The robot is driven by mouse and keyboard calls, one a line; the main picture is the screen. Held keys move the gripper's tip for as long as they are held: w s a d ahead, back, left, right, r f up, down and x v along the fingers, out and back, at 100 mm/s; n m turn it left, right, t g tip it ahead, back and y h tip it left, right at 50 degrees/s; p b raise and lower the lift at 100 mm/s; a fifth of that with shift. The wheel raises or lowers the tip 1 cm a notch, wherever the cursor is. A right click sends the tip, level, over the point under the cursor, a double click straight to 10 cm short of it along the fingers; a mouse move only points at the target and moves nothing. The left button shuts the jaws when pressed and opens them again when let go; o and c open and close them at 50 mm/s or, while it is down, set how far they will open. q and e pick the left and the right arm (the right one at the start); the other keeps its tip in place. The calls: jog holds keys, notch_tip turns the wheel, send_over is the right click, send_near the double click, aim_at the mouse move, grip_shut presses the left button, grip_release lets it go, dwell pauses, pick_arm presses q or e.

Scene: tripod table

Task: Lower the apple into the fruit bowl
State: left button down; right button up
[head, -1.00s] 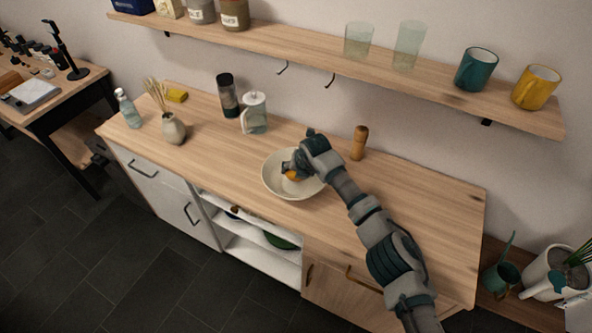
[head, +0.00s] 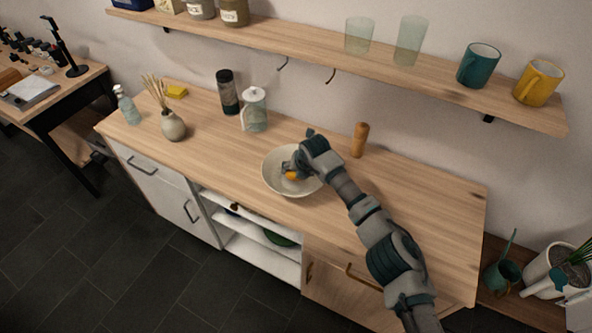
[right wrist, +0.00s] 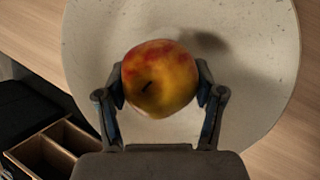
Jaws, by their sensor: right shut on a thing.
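The fruit bowl (head: 275,183) is a wide, pale, speckled bowl on the wooden counter; its inside (right wrist: 255,50) fills much of the right wrist view. My right gripper (head: 289,172) is over the bowl, shut on the apple. The red and yellow apple (right wrist: 160,78) sits between the two fingers, with its dark stem toward the camera. In the head view the apple (head: 292,176) is a small orange patch, mostly hidden by the gripper. A shadow lies on the bowl beside the apple; I cannot tell whether they touch. My left gripper is not in view.
A wooden mill (head: 359,140) stands right of the bowl. A glass jug (head: 254,112), a dark shaker (head: 227,93) and a vase (head: 173,126) stand to the left. A shelf (head: 300,50) with mugs and glasses runs above. The counter's right part is clear.

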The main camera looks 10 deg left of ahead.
jog(key=shift+f+b, duration=0.45)
jog(key=shift+f, duration=0.75)
dwell(0.4)
jog(key=o, duration=1.3)
jog(key=shift+o, duration=0.2)
